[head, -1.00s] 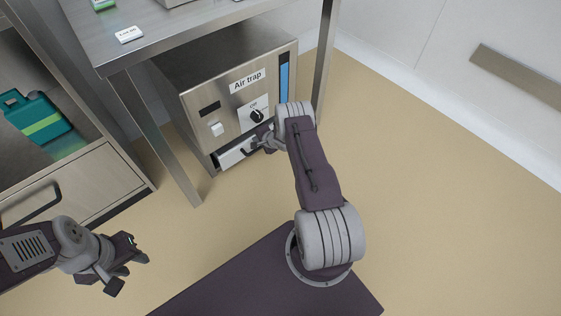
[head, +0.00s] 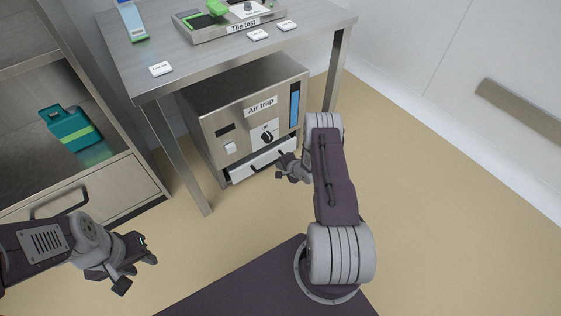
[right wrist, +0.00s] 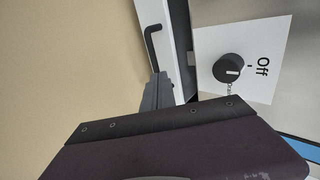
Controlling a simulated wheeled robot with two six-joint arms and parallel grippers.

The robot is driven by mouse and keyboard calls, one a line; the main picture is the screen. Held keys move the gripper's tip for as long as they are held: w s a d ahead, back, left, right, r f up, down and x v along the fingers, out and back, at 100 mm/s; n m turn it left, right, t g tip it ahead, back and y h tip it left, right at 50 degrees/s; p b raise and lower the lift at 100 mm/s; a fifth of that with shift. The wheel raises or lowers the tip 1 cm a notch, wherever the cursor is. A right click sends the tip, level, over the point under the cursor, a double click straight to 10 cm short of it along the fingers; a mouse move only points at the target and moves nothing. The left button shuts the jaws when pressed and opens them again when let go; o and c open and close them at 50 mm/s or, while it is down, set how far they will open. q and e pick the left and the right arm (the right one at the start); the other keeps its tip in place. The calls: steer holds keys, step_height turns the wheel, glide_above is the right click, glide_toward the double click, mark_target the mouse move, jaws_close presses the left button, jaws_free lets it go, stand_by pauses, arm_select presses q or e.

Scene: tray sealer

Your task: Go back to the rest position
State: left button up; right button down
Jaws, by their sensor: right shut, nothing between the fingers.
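My right gripper (head: 283,163) is shut and empty. In the head view it is in front of the lower right part of the steel air trap (head: 215,112), by its white drawer (head: 250,167). The dial (right wrist: 227,68) on the panel marked Off is nearby. My left gripper (head: 137,272) hangs over the floor at lower left, with its fingers apart and nothing seen between them.
The air trap stands under a steel table (head: 205,62) that carries the tile test unit (head: 230,30) and several small white labels. A table leg (head: 185,160) stands left of the trap. A cabinet with a teal case (head: 72,130) is at left. Floor at right is clear.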

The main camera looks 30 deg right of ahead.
steer(key=shift+s, duration=0.1)
steer(key=s+a+r+n+g+h+p, duration=0.1)
steer(key=s+a+r+n+g, duration=0.2)
steer(key=r, duration=0.7)
steer(key=s+a+r+n+g+h+p, duration=0.1)
steer(key=a+r+n+p, duration=0.15)
steer(key=r+n, duration=0.45)
steer(key=s+a+r+n+g+y+p, duration=0.1)
steer(key=s+a+r+n+g+p, duration=0.15)
steer(key=s+a+r, duration=0.55)
steer(key=s+a+r+n+g+p, duration=0.1)
steer(key=s+a+r+n+g, duration=0.2)
steer(key=s+r, duration=0.75)
step_height(320, 180, up, 34)
steer(key=s+n+t+p, duration=0.1)
steer(key=p, duration=3.5)
steer(key=shift+s, duration=0.15)
